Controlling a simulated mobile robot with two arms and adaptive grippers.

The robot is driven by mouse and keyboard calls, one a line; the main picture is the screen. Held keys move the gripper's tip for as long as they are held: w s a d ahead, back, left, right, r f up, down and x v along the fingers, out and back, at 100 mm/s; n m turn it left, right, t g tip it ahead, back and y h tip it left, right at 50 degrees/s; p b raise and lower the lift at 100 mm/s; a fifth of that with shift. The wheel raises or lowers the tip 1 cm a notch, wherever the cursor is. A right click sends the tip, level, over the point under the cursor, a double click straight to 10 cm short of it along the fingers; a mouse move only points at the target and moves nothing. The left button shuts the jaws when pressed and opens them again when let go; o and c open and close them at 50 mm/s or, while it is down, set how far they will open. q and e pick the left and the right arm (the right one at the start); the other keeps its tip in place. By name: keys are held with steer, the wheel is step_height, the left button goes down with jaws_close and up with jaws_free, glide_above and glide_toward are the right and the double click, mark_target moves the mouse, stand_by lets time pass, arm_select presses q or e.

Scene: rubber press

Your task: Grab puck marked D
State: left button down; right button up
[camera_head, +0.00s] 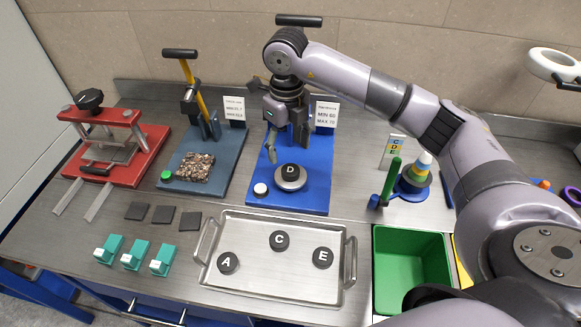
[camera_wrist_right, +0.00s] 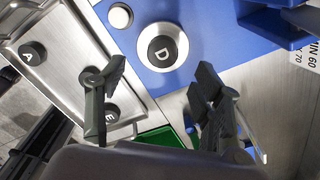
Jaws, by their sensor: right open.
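The black puck marked D (camera_head: 290,171) lies on a round silver plate (camera_head: 292,184) on the blue press base (camera_head: 317,200). My right gripper (camera_head: 284,142) is open and empty, just behind and above the puck, with its fingers pointing down. In the wrist view the puck D (camera_wrist_right: 161,50) shows ahead of the open fingertips (camera_wrist_right: 161,78), roughly centred between them. The fingers appear apart from the puck. My left gripper is not in view.
A white button (camera_head: 260,189) sits beside the plate. A metal tray (camera_head: 285,285) in front holds pucks A (camera_head: 228,262), C (camera_head: 279,240) and E (camera_head: 323,257). A green bin (camera_head: 410,258) stands right of it. A label sign (camera_head: 327,115) stands close behind my gripper.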

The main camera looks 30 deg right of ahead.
mark_target(290, 169)
step_height(290, 169, down, 2)
steer(key=shift+f+p, duration=0.25)
steer(key=shift+p, duration=0.05)
steer(key=shift+d+f+p, duration=0.1)
steer(key=shift+f+p, duration=0.2)
steer(key=shift+f, duration=0.05)
steer(key=f+p, duration=0.2)
steer(key=f, duration=0.1)
steer(key=shift+s+d+f, duration=0.2)
steer(key=shift+f, duration=0.55)
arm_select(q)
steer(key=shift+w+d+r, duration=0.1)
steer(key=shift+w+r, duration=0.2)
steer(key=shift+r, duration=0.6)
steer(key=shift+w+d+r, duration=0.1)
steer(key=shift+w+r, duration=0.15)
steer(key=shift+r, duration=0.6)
arm_select(e)
steer(key=c, duration=1.3)
